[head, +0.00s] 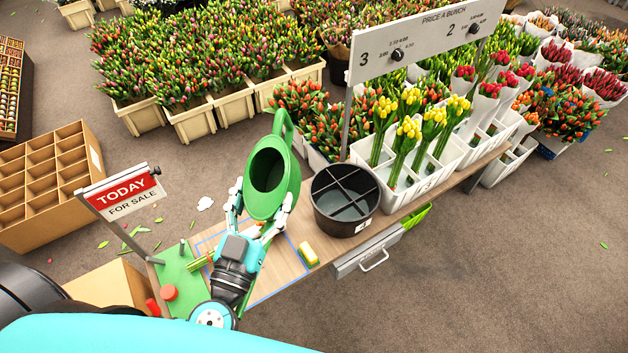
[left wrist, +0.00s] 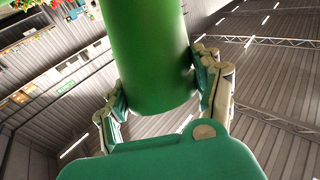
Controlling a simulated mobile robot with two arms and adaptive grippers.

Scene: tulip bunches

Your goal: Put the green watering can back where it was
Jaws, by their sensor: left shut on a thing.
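The green watering can (head: 283,183) is held up in the middle of the head view, its dark round opening facing me and its handle toward the top. My left gripper (head: 262,205) has one finger on each side of the can's lower part and is shut on it. In the left wrist view, the green body of the can (left wrist: 150,50) fills the space between the fingers of my left gripper (left wrist: 160,92). The can hides part of the bench behind it. My right gripper is not in view.
A black divided bucket (head: 345,200) stands close right of the can. White tulip holders (head: 420,190) line the bench beyond. A "TODAY" sign (head: 122,192) stands left.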

